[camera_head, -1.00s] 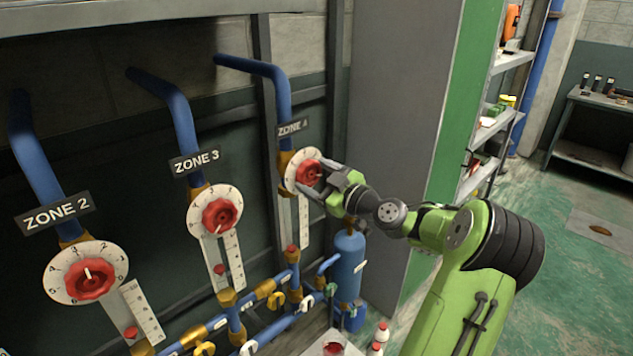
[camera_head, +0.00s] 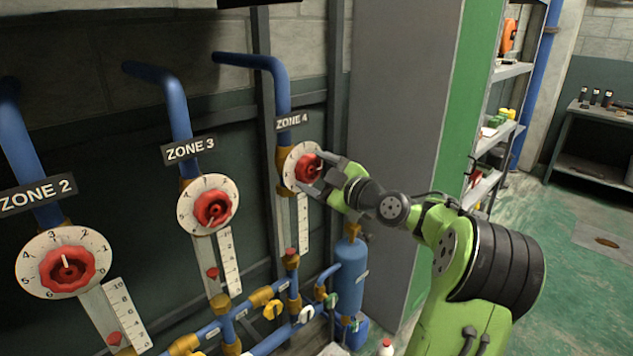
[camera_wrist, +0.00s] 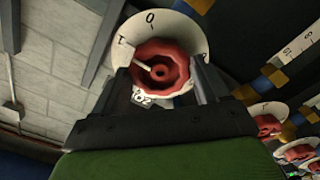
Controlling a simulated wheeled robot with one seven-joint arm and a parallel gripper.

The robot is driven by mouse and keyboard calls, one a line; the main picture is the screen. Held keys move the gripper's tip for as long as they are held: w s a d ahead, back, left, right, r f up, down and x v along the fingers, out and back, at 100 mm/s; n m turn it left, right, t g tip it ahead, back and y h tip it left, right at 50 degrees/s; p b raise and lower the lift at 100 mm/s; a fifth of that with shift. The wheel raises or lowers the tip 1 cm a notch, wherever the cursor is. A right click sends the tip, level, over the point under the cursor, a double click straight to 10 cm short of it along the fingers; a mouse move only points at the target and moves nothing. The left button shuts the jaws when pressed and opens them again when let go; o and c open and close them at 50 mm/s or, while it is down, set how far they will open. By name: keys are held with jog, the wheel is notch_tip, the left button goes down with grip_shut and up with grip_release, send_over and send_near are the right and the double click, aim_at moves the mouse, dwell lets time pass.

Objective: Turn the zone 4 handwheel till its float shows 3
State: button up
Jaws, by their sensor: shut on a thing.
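The red zone 4 handwheel (camera_head: 308,168) sits on a white numbered dial (camera_head: 290,172) below the "ZONE 4" sign (camera_head: 292,121). My gripper (camera_head: 326,172) reaches it from the right, with its fingers at the wheel's rim. In the wrist view the red handwheel (camera_wrist: 160,68) lies between the two dark fingers of my gripper (camera_wrist: 165,85), which is shut on it. A white pointer line on the wheel points to the upper left there. The zone 4 float gauge (camera_head: 303,222) hangs below the dial. Its red float (camera_head: 290,252) is near the bottom; its reading is too small to tell.
The zone 3 handwheel (camera_head: 213,208) and zone 2 handwheel (camera_head: 68,268) are to the left, each with its gauge. A blue cylinder (camera_head: 350,277) stands below my gripper. A grey cabinet side (camera_head: 400,130) and shelves (camera_head: 500,130) rise to the right.

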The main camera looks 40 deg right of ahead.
jog(key=shift+d+f, duration=0.1)
jog(key=shift+f, duration=0.2)
jog(key=n+b, duration=0.2)
jog(key=b, duration=0.2)
jog(key=shift+f+n, duration=0.1)
jog(key=shift+n, duration=0.2)
jog(key=shift+n+b, duration=0.4)
jog(key=shift+b, duration=0.4)
jog(key=shift+n+b, duration=0.7)
jog(key=shift+b, duration=0.45)
